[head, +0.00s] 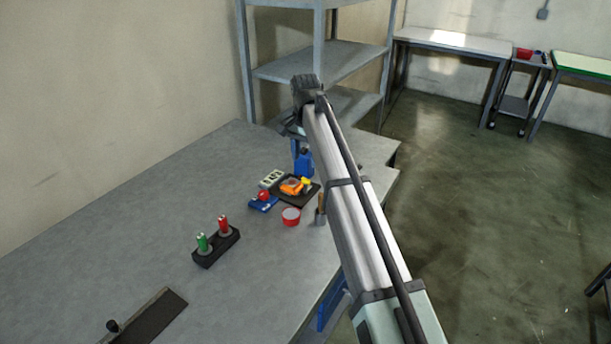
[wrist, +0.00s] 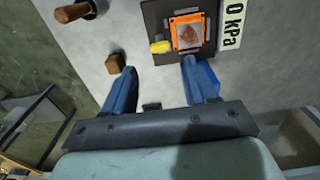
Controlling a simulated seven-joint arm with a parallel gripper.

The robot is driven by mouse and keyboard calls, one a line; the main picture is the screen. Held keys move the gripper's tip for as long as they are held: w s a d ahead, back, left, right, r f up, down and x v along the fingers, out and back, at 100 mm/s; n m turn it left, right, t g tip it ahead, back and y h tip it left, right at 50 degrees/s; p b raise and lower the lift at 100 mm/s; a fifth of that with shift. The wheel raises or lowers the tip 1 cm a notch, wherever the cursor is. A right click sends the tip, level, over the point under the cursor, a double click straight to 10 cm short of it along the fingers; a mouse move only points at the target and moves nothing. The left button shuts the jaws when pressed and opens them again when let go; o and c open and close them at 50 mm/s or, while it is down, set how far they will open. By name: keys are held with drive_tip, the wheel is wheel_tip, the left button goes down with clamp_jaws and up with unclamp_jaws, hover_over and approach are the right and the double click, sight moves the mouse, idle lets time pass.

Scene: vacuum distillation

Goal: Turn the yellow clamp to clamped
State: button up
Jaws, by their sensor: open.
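The yellow clamp (wrist: 160,47) is a small yellow piece at the left side of an orange frame (wrist: 187,32) on a black plate (wrist: 156,22) in the wrist view. In the head view the clamp (head: 306,182) shows beside the orange frame (head: 290,187). My gripper (wrist: 157,66) is open and empty, with its two blue fingers apart; the clamp appears between and beyond the fingertips, with no visible contact. In the head view my gripper (head: 303,160) is partly hidden by my arm. I cannot tell its exact height above the plate.
A "0 kPa" display (wrist: 232,22) sits beside the plate. A brown block (wrist: 115,63) is near the left finger. A red round container (head: 291,215), a blue piece with a red ball (head: 263,202) and a button box (head: 216,246) stand nearby. The table's left part is mostly clear.

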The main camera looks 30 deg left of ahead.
sight(307, 183)
wheel_tip(307, 183, down, 8)
drive_tip(key=shift+r, duration=0.25)
drive_tip(key=c, duration=1.1)
